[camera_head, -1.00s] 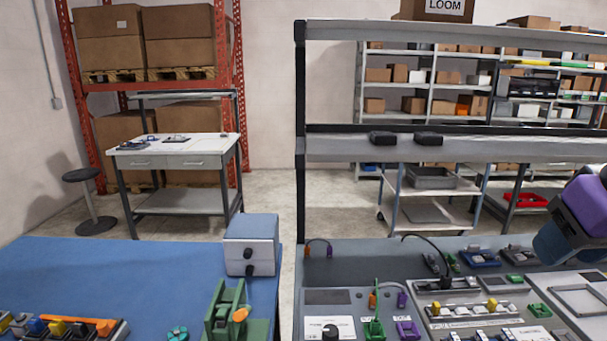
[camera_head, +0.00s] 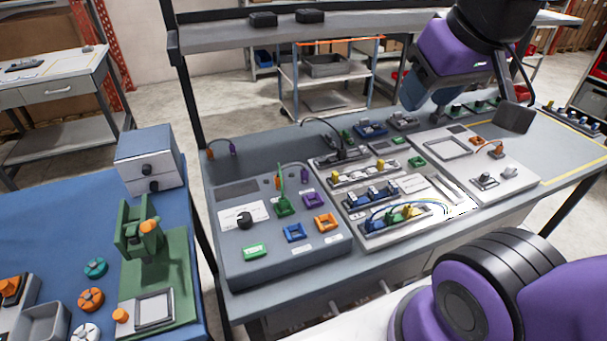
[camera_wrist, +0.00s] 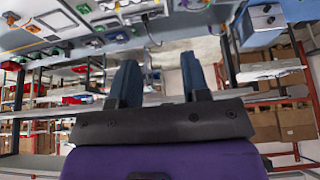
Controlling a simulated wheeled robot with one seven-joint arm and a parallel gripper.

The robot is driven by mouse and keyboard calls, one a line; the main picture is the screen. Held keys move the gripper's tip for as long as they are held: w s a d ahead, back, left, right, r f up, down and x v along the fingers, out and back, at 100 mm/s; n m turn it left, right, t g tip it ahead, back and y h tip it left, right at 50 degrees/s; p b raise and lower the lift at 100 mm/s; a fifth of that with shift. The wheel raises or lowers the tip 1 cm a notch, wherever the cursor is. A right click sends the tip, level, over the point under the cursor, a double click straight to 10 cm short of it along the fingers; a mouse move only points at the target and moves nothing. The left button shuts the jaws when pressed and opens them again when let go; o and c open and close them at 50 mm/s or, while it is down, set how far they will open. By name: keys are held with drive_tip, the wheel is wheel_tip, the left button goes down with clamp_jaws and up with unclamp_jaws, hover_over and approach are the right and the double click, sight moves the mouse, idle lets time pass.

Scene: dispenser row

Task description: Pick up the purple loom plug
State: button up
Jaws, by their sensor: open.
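Two small purple plugs show in the head view. One purple plug (camera_head: 233,148) ends a short cable with an orange plug (camera_head: 210,154) at the bench's back left. Another purple plug (camera_head: 305,173) stands on the grey panel, joined by an arched cable to an orange plug (camera_head: 278,183). A purple square socket (camera_head: 313,200) lies just in front of it. My gripper (camera_wrist: 158,62) is open, its two dark fingers apart with nothing between them. My arm is raised over the right part of the bench, away from both plugs.
The grey panel (camera_head: 290,255) also carries a black knob (camera_head: 244,220), blue and orange sockets and a green button. Right of it are trays of connectors. A green fixture (camera_head: 155,250) and grey box (camera_head: 150,160) stand on the blue table. A shelf (camera_head: 330,30) runs behind the bench.

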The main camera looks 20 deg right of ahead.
drive_tip(key=shift+o, duration=0.8)
drive_tip(key=g, duration=0.5)
hover_over(304, 170)
drive_tip(key=shift+m, duration=0.3)
drive_tip(key=f, duration=2.1)
drive_tip(key=shift+s+d+f, duration=0.15)
drive_tip(key=shift+s+d, duration=0.05)
drive_tip(key=shift+s, duration=0.05)
drive_tip(key=shift+w+a+f, duration=0.1)
drive_tip(key=shift+w+f, duration=0.05)
drive_tip(key=shift+f, duration=2.7)
drive_tip(key=shift+w+f, duration=0.1)
drive_tip(key=shift+f, duration=2.75)
clamp_jaws()
drive_tip(key=shift+r, duration=0.15)
